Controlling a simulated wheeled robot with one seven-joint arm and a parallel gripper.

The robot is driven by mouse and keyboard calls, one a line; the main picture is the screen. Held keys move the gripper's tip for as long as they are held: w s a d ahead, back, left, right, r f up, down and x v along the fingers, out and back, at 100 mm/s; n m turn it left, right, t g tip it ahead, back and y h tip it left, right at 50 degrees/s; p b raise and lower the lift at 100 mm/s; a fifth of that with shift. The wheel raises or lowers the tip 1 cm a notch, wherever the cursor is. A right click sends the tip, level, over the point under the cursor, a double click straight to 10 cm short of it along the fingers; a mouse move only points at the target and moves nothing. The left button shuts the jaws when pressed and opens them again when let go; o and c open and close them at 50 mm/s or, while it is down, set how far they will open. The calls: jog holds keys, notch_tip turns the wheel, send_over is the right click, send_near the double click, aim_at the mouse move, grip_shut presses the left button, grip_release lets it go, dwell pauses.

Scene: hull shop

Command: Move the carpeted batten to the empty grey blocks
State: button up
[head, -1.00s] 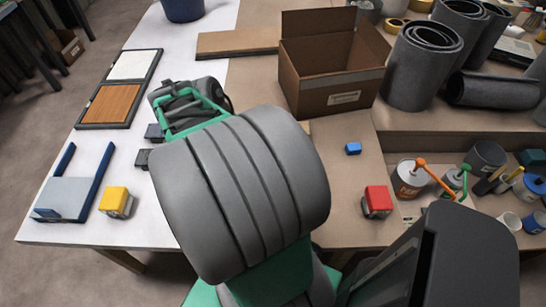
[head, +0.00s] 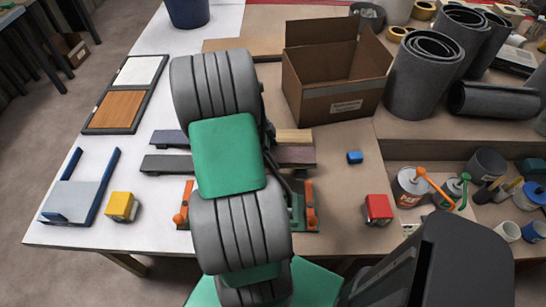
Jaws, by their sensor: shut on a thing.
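My arm hides the middle of the work area, and my gripper is out of sight behind its links. Two dark grey bars or blocks stick out to the left of the arm, a rear one (head: 170,138) and a front one (head: 167,163). To the right of the arm show a bare tan wooden piece (head: 294,135) and, just in front of it, a dull purple-grey piece (head: 297,155). I cannot tell which of these is the carpeted batten, whether any pieces join behind the arm, or what my gripper holds.
A green fixture with orange clamps (head: 310,205) stands in front. A yellow-topped block (head: 122,206), blue-railed tray (head: 78,200), sample panel (head: 127,92), red block (head: 377,209) and small blue block (head: 355,157) surround it. An open cardboard box (head: 335,75) stands behind right.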

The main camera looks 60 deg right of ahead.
jog(key=shift+d+f+p, duration=0.15)
jog(key=shift+f+p, duration=0.1)
jog(key=shift+f, duration=0.65)
jog(key=shift+d+f+p, duration=0.1)
jog(key=shift+f+p, duration=0.1)
jog(key=shift+f, duration=0.7)
jog(key=shift+f, duration=0.1)
jog(key=o, duration=1.5)
jog(key=b+v, duration=0.1)
jog(key=v, duration=1.1)
jog(key=shift+w+a+b, duration=0.1)
jog(key=shift+b, duration=0.25)
jog(key=w+a+r+n+t, duration=0.2)
jog(key=w+a+r+n, duration=0.15)
jog(key=a+n, duration=0.3)
jog(key=w+a+r+n+t, duration=0.1)
jog(key=w+a+r+n, duration=0.1)
jog(key=w+a+n, duration=0.4)
jog(key=w+a+r+n+t, duration=0.2)
jog(key=a+n, duration=0.3)
jog(key=a, duration=0.3)
jog(key=s+a+r+n+t+y, duration=0.1)
jog(key=s+a+n+t+y, duration=0.1)
jog(key=a+n, duration=1.1)
jog(key=s+a, duration=0.1)
jog(key=a, duration=0.2)
jog(key=shift+r, duration=0.25)
